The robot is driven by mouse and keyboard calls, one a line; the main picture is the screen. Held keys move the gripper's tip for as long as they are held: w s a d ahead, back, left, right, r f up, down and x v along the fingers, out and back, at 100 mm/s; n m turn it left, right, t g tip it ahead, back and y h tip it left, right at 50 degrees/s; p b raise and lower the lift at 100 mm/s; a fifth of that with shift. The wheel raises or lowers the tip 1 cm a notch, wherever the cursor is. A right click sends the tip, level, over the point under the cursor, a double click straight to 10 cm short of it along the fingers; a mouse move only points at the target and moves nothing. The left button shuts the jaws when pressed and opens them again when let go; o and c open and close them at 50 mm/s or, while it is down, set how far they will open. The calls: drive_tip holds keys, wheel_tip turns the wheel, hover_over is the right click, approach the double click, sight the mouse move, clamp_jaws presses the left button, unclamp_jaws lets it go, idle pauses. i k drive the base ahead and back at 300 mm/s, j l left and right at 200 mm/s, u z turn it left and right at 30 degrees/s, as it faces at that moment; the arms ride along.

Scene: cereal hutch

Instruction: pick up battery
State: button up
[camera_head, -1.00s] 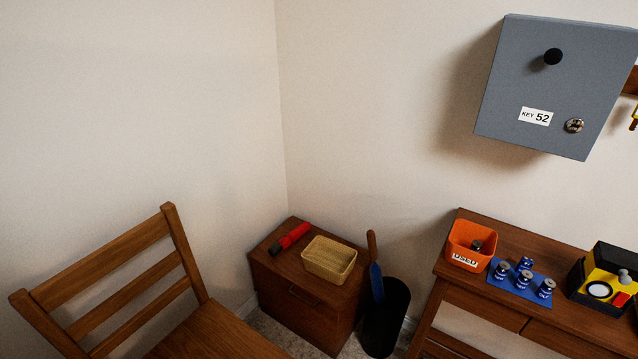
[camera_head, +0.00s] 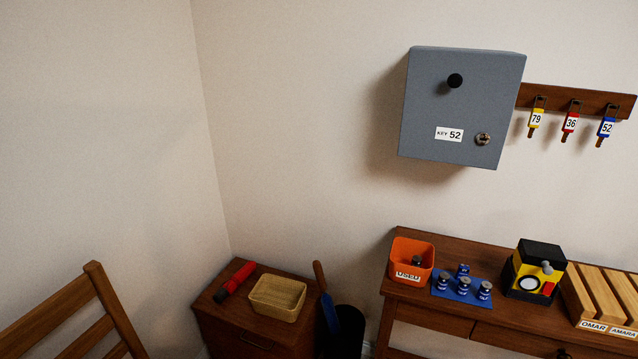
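Several batteries with blue wraps and metal tops stand on a blue mat (camera_head: 462,299) on the wooden hutch table at the right. The front ones are a left battery (camera_head: 443,281), a middle battery (camera_head: 464,286) and a right battery (camera_head: 485,290). Another battery (camera_head: 462,271) is behind them. A dark battery (camera_head: 417,262) sits inside the orange bin labelled USED (camera_head: 405,274), left of the mat. My gripper is not in view.
A yellow and black device (camera_head: 536,270) stands right of the mat, beside slatted wood labelled OMAR and AMARA (camera_head: 603,297). A grey key box (camera_head: 462,105) hangs above. A low cabinet holds a basket (camera_head: 277,297) and a red flashlight (camera_head: 235,280). A chair (camera_head: 80,318) stands left.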

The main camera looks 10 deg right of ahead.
sight(444, 277)
drive_tip(key=i+l+u, duration=0.1)
drive_tip(key=l+u, duration=0.2)
drive_tip(key=l, duration=0.35)
drive_tip(key=l+u, duration=0.3)
drive_tip(key=l, duration=0.35)
drive_tip(key=i, duration=0.05)
